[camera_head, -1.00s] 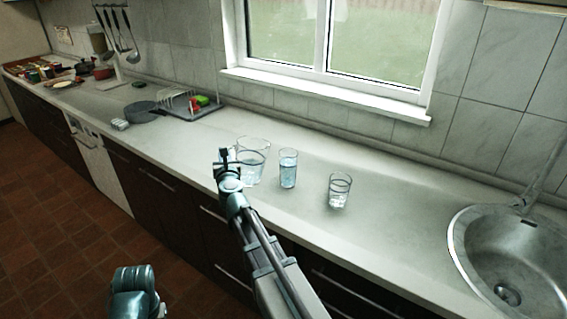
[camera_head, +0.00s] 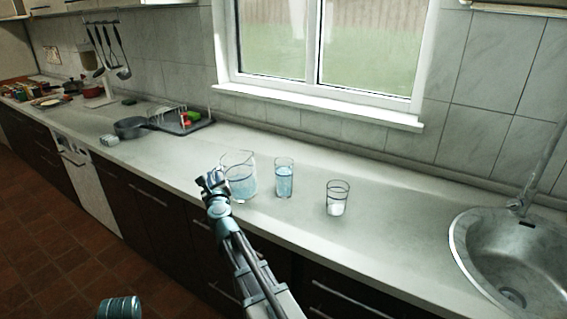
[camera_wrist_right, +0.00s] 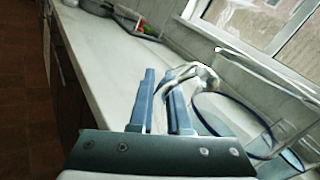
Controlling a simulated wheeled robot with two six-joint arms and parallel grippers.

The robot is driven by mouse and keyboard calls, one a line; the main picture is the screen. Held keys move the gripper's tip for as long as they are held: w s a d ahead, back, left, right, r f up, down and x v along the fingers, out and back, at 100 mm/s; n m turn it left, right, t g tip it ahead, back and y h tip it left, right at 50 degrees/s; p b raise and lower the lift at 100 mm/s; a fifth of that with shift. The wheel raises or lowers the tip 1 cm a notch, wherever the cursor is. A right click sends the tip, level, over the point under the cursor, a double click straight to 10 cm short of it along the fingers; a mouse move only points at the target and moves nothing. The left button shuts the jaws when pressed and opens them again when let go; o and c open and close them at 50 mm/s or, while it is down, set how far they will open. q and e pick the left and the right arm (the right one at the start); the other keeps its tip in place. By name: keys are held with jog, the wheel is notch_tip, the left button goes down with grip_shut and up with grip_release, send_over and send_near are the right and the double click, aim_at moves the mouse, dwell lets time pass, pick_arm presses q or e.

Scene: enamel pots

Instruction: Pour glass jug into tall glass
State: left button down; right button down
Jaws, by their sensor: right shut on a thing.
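The glass jug (camera_head: 241,184) holds bluish water and looks about upright at the counter's front part. My right gripper (camera_head: 213,181) is shut on its handle at the jug's left side. In the right wrist view, the handle (camera_wrist_right: 196,72) passes between the fingers of the right gripper (camera_wrist_right: 162,92), with the jug's round rim (camera_wrist_right: 262,133) to the right. I cannot tell whether the jug touches the counter. The tall glass (camera_head: 284,181) stands upright just right of the jug and contains bluish water. My left gripper is out of view.
A round sink (camera_head: 470,240) is at the far right. A dish rack (camera_head: 182,122) and a dark pan (camera_head: 131,127) are at the back left. The counter (camera_head: 390,225) between short glass and sink is clear.

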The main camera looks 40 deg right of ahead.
notch_tip(320, 180, up, 13)
jog(key=p, duration=1.2)
